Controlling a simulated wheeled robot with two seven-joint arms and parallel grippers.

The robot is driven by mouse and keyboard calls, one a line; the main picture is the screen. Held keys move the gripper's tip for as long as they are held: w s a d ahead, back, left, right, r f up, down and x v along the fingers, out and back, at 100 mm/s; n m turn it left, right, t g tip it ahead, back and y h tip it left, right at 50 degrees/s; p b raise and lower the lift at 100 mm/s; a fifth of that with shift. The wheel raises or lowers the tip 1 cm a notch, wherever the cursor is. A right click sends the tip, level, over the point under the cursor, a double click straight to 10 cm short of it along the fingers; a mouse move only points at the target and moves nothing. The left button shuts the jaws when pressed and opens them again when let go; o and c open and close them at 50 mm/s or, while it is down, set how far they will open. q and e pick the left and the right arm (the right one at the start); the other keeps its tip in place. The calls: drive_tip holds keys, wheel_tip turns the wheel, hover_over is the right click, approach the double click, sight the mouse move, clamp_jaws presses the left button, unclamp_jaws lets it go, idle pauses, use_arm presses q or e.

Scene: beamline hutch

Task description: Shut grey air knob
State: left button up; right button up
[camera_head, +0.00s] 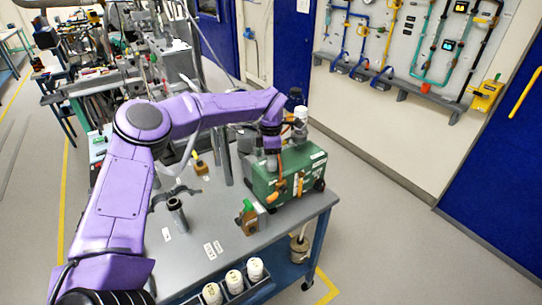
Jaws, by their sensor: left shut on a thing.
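My left arm comes in from the left and reaches over the grey bench (184,255) to the green box-shaped unit (305,188). My left gripper (272,148) points down at the back left top of this unit and is shut. The grey air knob is small and mostly hidden by the gripper, which appears shut on it; its turned position cannot be told. Orange-handled parts (280,187) show on the unit's front. My right gripper is not in view.
A green-and-brown valve piece (248,217) and a grey upright post (177,215) stand on the bench. Several white-lidded containers (234,281) sit at its front edge. Floor to the right is clear.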

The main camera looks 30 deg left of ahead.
use_arm(q)
drive_tip(key=shift+m, duration=0.8)
drive_tip(key=shift+p, duration=0.3)
drive_tip(key=o, duration=1)
drive_tip(key=shift+o, duration=0.2)
drive_tip(key=shift+r, duration=0.2)
wheel_tip(320, 180, up, 10)
drive_tip(key=b, duration=0.3)
